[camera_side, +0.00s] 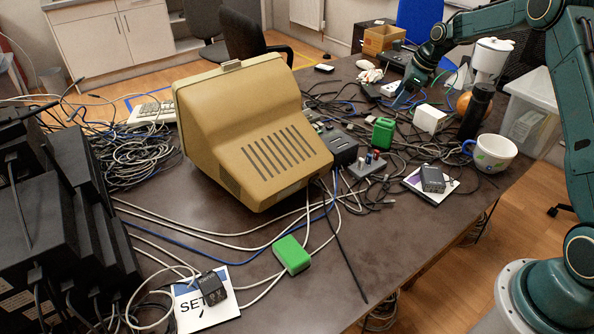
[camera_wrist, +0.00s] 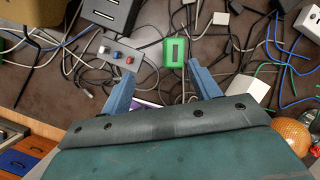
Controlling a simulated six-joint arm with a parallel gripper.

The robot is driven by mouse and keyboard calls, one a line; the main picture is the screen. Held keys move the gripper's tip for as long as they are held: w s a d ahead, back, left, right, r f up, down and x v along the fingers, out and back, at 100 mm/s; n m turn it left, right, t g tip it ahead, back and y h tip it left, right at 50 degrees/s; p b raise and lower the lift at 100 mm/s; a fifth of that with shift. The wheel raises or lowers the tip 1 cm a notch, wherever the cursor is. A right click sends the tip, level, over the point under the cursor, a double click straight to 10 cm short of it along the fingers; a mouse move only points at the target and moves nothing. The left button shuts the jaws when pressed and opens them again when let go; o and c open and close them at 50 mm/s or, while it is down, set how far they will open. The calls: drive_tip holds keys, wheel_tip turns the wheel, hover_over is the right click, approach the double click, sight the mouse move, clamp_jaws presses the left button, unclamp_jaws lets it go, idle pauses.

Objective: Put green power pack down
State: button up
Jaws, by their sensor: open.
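My gripper (camera_side: 408,94) is open and empty in the side view, above the cables at the back right of the table. Its two blue fingers also show spread apart in the wrist view (camera_wrist: 160,72). In the side view a green block (camera_side: 383,134) stands right of the beige monitor. A second, brighter green block (camera_side: 292,255) lies apart at the table's front, on cables. I cannot tell which is named.
A beige monitor (camera_side: 250,135) fills the middle of the table. A knob panel (camera_side: 371,166), white block (camera_side: 430,119), black cylinder (camera_side: 476,110) and mug (camera_side: 490,153) stand around the green block. Black adapters rest on two cards (camera_side: 445,190) (camera_side: 205,312). Bare tabletop lies front right.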

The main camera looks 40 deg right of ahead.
drive_tip(key=s+a+r+n+h, duration=0.1)
drive_tip(key=s+a+r+n, duration=1.35)
drive_tip(key=a+r, duration=0.35)
drive_tip(key=s+a+n, duration=0.3)
drive_tip(key=s+n, duration=0.4)
drive_tip(key=s, duration=0.4)
drive_tip(key=s+a+f+n+t, duration=0.1)
drive_tip(key=s+a+n, duration=0.3)
drive_tip(key=s+n, duration=0.3)
drive_tip(key=shift+s, duration=2.7)
drive_tip(key=shift+a+f, duration=0.1)
